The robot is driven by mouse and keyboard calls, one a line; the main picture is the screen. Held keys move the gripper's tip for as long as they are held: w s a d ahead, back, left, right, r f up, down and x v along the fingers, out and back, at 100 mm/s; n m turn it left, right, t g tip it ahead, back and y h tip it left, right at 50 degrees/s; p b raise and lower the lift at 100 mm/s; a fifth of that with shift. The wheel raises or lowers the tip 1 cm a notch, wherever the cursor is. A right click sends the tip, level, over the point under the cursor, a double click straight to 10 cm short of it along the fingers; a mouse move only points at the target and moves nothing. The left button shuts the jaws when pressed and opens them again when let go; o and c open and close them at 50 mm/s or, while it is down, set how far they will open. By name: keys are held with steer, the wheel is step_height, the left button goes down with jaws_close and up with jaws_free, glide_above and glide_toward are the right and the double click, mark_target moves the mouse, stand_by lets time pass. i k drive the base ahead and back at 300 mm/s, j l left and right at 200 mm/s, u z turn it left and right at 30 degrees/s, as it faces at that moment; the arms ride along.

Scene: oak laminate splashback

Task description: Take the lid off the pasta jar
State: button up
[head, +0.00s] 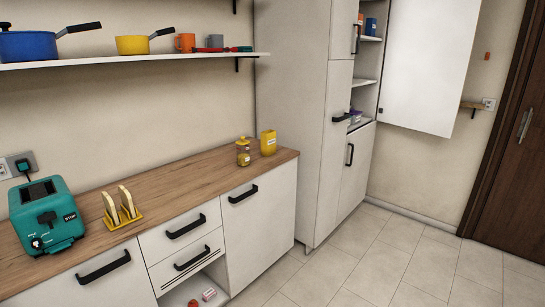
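A small clear jar (243,155) with yellowish contents stands upright on the wooden counter (190,168), near its right end. A yellow lid (243,141) sits on top of it. A yellow canister (268,145) with a pale label stands just behind and to the right of the jar. The labels are too small to read, so I cannot confirm which one is the pasta jar; the clear one looks likely. My gripper is not in view.
A teal toaster (46,215) and a yellow rack (122,216) holding slices stand left on the counter. Pots and mugs sit on the wall shelf (150,58) above. A tall cabinet's upper door (425,65) stands open at right. The tiled floor (380,262) is clear.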

mark_target(243, 141)
steer(key=i+l, duration=0.1)
steer(key=i, duration=0.5)
steer(key=i+l+u, duration=0.15)
steer(key=i, duration=0.45)
steer(key=i+l, duration=0.15)
steer(key=i, duration=0.4)
steer(key=j+u, duration=0.05)
